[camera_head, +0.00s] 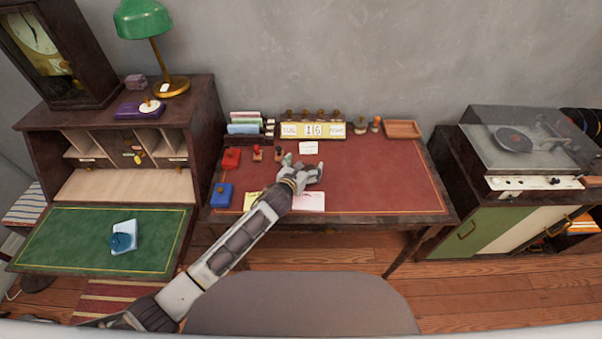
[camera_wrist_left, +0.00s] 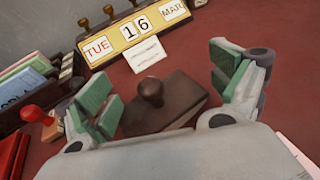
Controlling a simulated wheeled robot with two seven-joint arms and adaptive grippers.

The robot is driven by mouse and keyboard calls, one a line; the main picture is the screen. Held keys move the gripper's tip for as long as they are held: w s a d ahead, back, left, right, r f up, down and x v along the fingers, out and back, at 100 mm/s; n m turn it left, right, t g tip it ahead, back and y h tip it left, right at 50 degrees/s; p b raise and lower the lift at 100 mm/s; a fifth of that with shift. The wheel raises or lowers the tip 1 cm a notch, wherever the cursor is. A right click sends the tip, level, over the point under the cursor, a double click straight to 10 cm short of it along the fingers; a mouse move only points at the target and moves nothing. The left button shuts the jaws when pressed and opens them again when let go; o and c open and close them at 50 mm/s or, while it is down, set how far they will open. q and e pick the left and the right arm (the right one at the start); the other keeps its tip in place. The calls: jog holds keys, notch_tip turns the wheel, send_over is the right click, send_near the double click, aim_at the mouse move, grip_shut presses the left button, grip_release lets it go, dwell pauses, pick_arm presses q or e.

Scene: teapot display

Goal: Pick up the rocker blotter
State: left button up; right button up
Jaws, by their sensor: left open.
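The rocker blotter (camera_wrist_left: 168,108) is a dark brown wooden block with a round knob on top, resting on the red desktop (camera_head: 385,180). My left gripper (camera_head: 305,166) reaches over the middle of the desk and hides most of the blotter in the head view. In the left wrist view the left gripper (camera_wrist_left: 162,82) is open, with one green-padded finger on each side of the blotter. I cannot tell whether either finger touches it. My right gripper is not in view.
The block calendar (camera_head: 312,130) and a small white card (camera_head: 309,148) stand behind the blotter. Red stamps (camera_head: 257,153), a red box (camera_head: 231,158) and a blue box (camera_head: 221,195) sit to the left. Pink paper (camera_head: 313,201) lies in front. The desk's right side is clear.

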pick_arm(q)
jog(key=shift+c, duration=0.3)
jog(key=shift+s, duration=0.1)
grip_shut()
